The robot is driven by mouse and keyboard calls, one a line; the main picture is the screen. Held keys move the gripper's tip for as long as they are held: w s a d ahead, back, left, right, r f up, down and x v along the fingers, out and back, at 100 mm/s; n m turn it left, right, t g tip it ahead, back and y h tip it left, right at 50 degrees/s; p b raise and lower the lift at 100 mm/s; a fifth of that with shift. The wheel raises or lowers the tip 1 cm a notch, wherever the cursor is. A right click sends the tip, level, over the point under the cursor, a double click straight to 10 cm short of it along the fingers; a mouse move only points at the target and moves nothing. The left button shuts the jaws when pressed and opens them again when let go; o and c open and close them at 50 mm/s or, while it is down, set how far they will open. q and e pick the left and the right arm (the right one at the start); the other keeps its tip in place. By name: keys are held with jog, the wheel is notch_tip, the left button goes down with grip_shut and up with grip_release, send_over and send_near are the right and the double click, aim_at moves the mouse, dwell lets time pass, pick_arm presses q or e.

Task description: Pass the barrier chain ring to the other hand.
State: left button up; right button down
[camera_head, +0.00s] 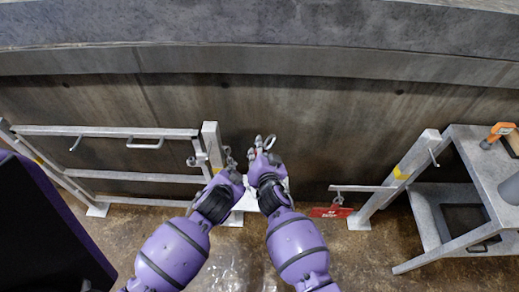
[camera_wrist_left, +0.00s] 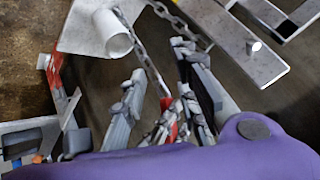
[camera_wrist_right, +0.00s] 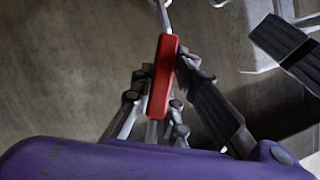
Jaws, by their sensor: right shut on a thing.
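The barrier chain ring (camera_head: 270,141) is a small metal loop at the tips of my right gripper (camera_head: 263,149), near the middle of the head view. In the right wrist view, a red grip piece (camera_wrist_right: 160,75) is clamped between the right fingers, and a metal link (camera_wrist_right: 162,12) extends beyond it. My left gripper (camera_head: 232,164) is just left of the right one, partly hidden by its own wrist. In the left wrist view, its fingers (camera_wrist_left: 158,62) are spread, with the red piece (camera_wrist_left: 173,125) and the right fingers showing behind the gap.
A metal chain (camera_wrist_left: 145,55) passes close to the left fingers. A grey barrier frame (camera_head: 100,131) stands at left. At right are a post with a bar (camera_head: 362,188), a red sign (camera_head: 330,211) and a metal table (camera_head: 480,165). A concrete wall lies behind.

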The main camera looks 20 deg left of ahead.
pick_arm(q)
jog(key=s+f+n+h, duration=0.1)
jog(key=s+f+n, duration=0.1)
jog(key=s, duration=0.9)
jog(key=s+d+f+n, duration=0.1)
jog(key=s+f, duration=0.3)
jog(key=s, duration=0.8)
jog(key=shift+f+n+h, duration=0.2)
jog(key=shift+n+h, duration=0.2)
jog(key=shift+n, duration=0.5)
